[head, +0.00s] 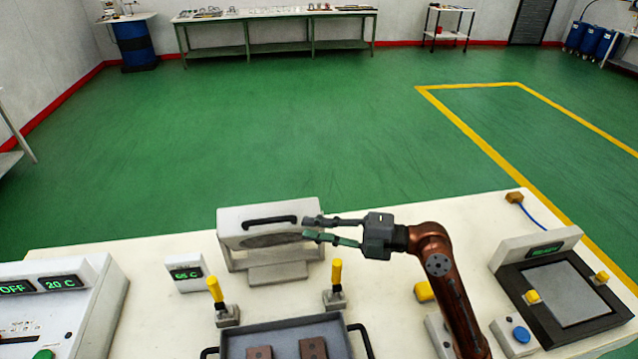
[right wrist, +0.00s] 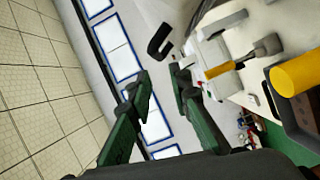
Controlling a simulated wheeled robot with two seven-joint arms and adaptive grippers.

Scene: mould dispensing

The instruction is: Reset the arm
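My right gripper (head: 306,229) reaches in from the right over the white table, in front of a grey box (head: 232,247) with a black handle (head: 270,222). Its two fingers are spread apart with nothing between them. In the right wrist view the green-backed fingers (right wrist: 160,82) are also apart and empty. The copper-coloured right arm (head: 440,262) is raised and bent above the table. My left arm and gripper are not in view.
A grey tray (head: 290,332) with brown blocks (head: 313,348) lies at the front. Two yellow-handled clamps (head: 215,289) (head: 336,272) stand behind it. A control panel (head: 60,300) is at left, a dark plate device (head: 565,300) at right. The green floor beyond is clear.

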